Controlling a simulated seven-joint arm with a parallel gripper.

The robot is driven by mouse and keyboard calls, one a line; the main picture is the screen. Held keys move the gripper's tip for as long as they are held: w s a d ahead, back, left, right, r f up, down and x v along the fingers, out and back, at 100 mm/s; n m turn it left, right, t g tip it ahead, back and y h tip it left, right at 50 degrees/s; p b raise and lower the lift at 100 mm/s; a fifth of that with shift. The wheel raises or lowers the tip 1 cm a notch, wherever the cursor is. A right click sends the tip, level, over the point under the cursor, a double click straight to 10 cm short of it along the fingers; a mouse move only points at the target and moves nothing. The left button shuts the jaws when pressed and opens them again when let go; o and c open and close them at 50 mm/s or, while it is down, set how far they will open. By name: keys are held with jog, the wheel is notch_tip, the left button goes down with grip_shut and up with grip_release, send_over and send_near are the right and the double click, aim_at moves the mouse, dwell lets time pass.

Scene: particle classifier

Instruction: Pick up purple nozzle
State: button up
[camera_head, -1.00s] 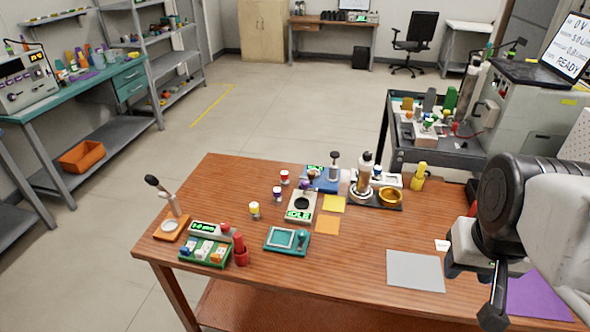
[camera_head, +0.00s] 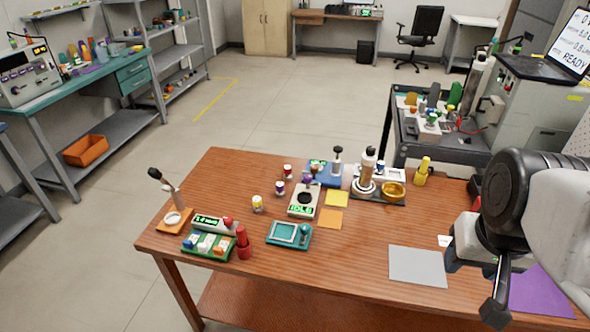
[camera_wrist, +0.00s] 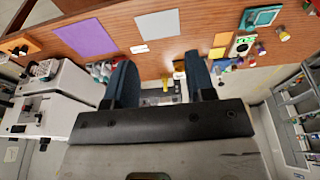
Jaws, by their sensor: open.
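A small purple piece (camera_head: 307,180), which may be the purple nozzle, shows at the back of the cream device with the green IDLE display (camera_head: 301,211). It is too small to make out its shape. My gripper (camera_head: 475,285) hangs over the right part of the wooden table, well to the right of that piece. In the wrist view my gripper (camera_wrist: 160,60) shows two dark blue fingers spread wide with nothing held between them. I cannot pick out the purple nozzle in the wrist view.
A grey mat (camera_head: 418,267) and a purple mat (camera_head: 540,290) lie near my gripper. Small jars, a blue device (camera_head: 328,174), a teal tray (camera_head: 289,235) and a black tray with a gold bowl (camera_head: 393,192) crowd the table's middle. The front centre is clear.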

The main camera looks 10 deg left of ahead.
jog(key=shift+o, duration=1)
